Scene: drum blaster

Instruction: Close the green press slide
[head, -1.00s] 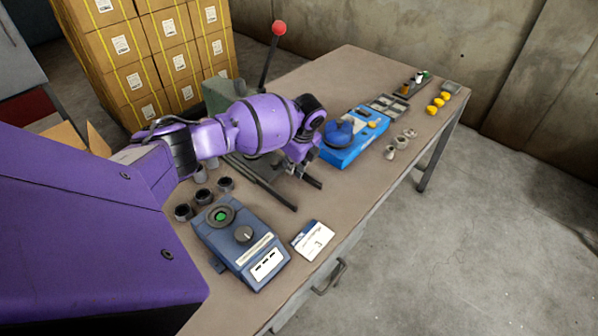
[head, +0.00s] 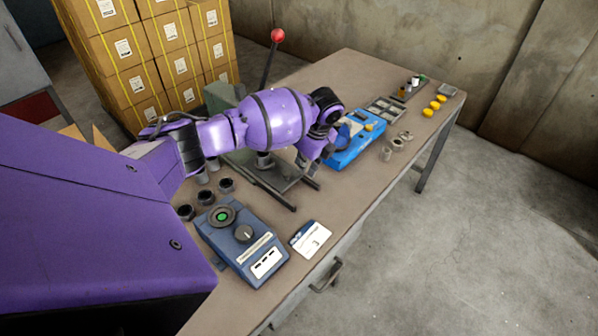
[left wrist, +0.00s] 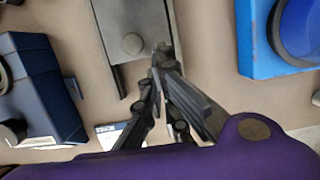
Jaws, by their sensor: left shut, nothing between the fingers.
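The green press (head: 219,96) stands on the table behind my left arm, which hides much of it. A lever with a red knob (head: 277,36) rises from it. Its grey slide (head: 283,178) lies between two dark rails that reach toward the table's front edge. In the left wrist view the slide plate (left wrist: 135,15) is at the top, with a round knob on it. My left gripper (left wrist: 161,48) is shut and empty, its fingertips close to the slide's near right corner. I cannot tell whether they touch. My right gripper is out of view.
A dark blue control box (head: 240,240) with a green button and a white card (head: 310,237) are in front. A bright blue device (head: 355,143) stands right of my gripper. Dark cups (head: 206,196) are at left. Bare table lies between the rails and the card.

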